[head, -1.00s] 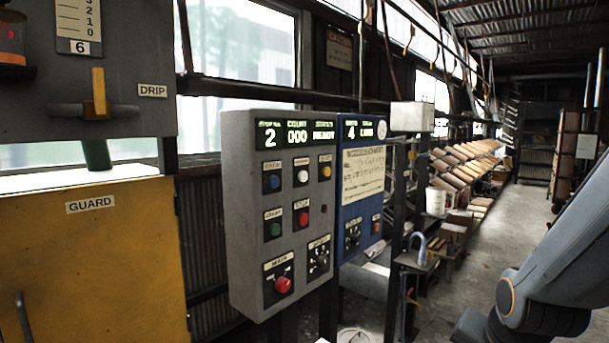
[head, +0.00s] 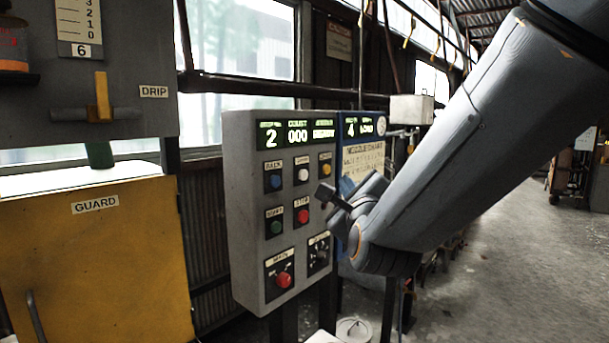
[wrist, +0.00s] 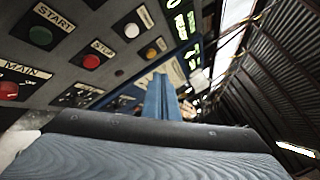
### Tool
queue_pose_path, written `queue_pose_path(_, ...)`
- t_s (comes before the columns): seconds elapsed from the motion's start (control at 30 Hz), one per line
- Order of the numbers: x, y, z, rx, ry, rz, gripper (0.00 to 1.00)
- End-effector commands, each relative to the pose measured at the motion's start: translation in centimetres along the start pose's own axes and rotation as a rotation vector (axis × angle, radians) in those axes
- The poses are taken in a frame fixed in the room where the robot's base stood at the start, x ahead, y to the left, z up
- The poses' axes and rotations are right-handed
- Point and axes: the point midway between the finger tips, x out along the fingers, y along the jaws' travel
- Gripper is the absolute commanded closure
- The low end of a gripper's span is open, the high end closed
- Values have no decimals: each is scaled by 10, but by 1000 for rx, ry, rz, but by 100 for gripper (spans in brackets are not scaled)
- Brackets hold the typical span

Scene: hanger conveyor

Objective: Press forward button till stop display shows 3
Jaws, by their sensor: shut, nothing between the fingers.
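The grey control panel (head: 240,220) stands in the middle of the head view. Its stop display (head: 271,138) reads 2, beside a count of 000. The white button (head: 303,175) sits in the top row, between a blue button (head: 274,181) and a yellow button (head: 326,169). Its label is too blurred to read surely. The white button also shows in the wrist view (wrist: 145,16). My gripper (head: 326,194) is shut and empty, in front of the panel's right side, below the yellow button. I cannot tell whether it touches the panel.
Below are a green start button (head: 275,226), a red stop button (head: 302,215), a red main knob (head: 284,279) and a selector (head: 318,256). A blue panel (head: 365,150) adjoins on the right, partly hidden by my arm. A yellow guard (head: 100,260) stands left.

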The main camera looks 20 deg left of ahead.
Motion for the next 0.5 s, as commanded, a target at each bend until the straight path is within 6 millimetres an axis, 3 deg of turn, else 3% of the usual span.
queue_pose_path(0.27,1,1,0,-3,2,2,100)
queue_pose_path(0.5,14,10,9,-3,3,4,100)
